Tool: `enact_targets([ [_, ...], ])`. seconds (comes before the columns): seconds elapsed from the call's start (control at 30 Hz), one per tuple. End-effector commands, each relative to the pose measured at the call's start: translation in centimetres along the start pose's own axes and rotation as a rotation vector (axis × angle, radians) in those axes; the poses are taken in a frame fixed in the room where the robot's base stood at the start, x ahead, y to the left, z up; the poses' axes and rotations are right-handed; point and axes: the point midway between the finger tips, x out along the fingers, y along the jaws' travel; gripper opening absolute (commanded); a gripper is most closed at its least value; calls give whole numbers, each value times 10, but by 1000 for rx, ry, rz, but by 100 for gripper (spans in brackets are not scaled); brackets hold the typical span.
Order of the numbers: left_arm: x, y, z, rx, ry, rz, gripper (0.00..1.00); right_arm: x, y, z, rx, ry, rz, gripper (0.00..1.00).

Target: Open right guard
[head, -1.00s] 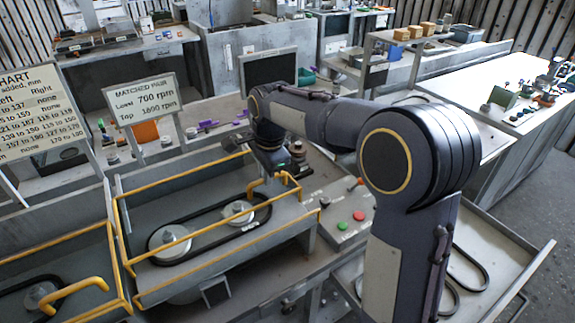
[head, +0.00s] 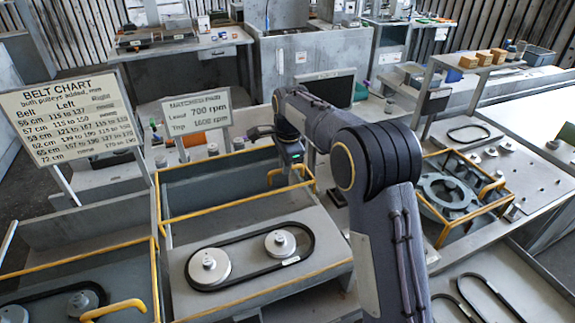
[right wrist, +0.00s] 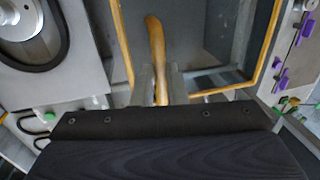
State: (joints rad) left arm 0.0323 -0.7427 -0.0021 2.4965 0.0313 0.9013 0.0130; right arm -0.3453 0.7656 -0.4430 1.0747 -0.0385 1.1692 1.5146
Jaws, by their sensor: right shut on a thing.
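The right guard (head: 235,208), a yellow-edged frame with a grey panel, stands swung up and back behind two pulleys and a black belt (head: 250,258). The pulleys and belt lie uncovered in front of it. My right gripper (head: 291,165) is at the guard's far right end, shut on its yellow handle (head: 272,178). In the right wrist view the handle (right wrist: 156,50) runs between the two fingers (right wrist: 160,85), with the yellow frame around it. My left gripper is not in view.
A belt chart (head: 70,120) and a speed sign (head: 196,108) stand behind. A round grey housing (head: 447,195) with yellow rails is on the right. Loose belts lie in a tray at the lower right.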

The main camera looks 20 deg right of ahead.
Motion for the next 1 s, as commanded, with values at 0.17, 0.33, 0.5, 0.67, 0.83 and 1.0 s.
enact_targets([
  [0.17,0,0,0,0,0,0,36,-2,-4,0,1,0,-16,0],
  [0.33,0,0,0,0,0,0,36,-2,-4,0,1,0,-17,27],
  [0.5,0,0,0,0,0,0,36,-2,-3,0,0,0,-13,34],
  [0.67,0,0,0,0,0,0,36,-2,-2,0,0,0,-11,34],
  [0.83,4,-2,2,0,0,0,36,-17,-2,0,-1,0,-14,34],
  [1.0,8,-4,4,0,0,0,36,-47,-3,0,0,0,-16,34],
])
